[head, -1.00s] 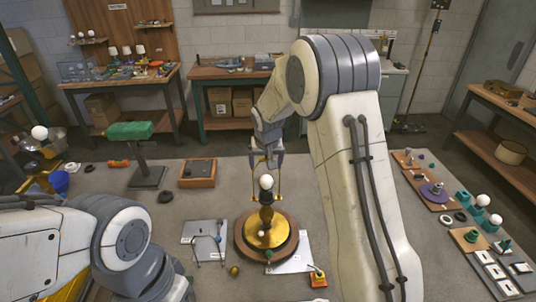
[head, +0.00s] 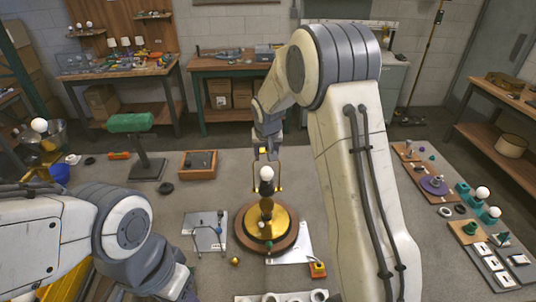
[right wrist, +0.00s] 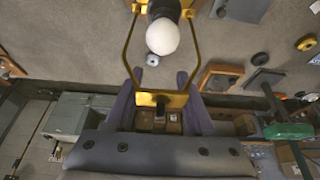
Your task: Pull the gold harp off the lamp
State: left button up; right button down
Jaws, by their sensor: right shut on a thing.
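The lamp stands upright on a round wooden base (head: 243,240) with a gold disc (head: 285,228). Its white bulb (head: 266,172) sits in a dark socket (head: 266,187).
A grey plate with a small stand (head: 205,232) is left of the lamp; a white sheet (head: 290,246) and a yellow-red block (head: 317,269) are right. A green-topped stand (head: 147,160) and wooden tray (head: 198,164) stand farther back. Parts boards (head: 425,172) line the right side.

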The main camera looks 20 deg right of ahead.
jog(key=shift+s+r, duration=0.15)
jog(key=shift+r, duration=0.05)
jog(key=shift+r+p, duration=0.45)
jog(key=shift+r, duration=0.1)
jog(key=shift+w, duration=0.25)
dwell(0.6)
jog(key=shift+p, duration=0.3)
jog(key=shift+r, duration=0.2)
jog(key=shift+r+p, duration=1.7)
jog(key=shift+r, duration=0.55)
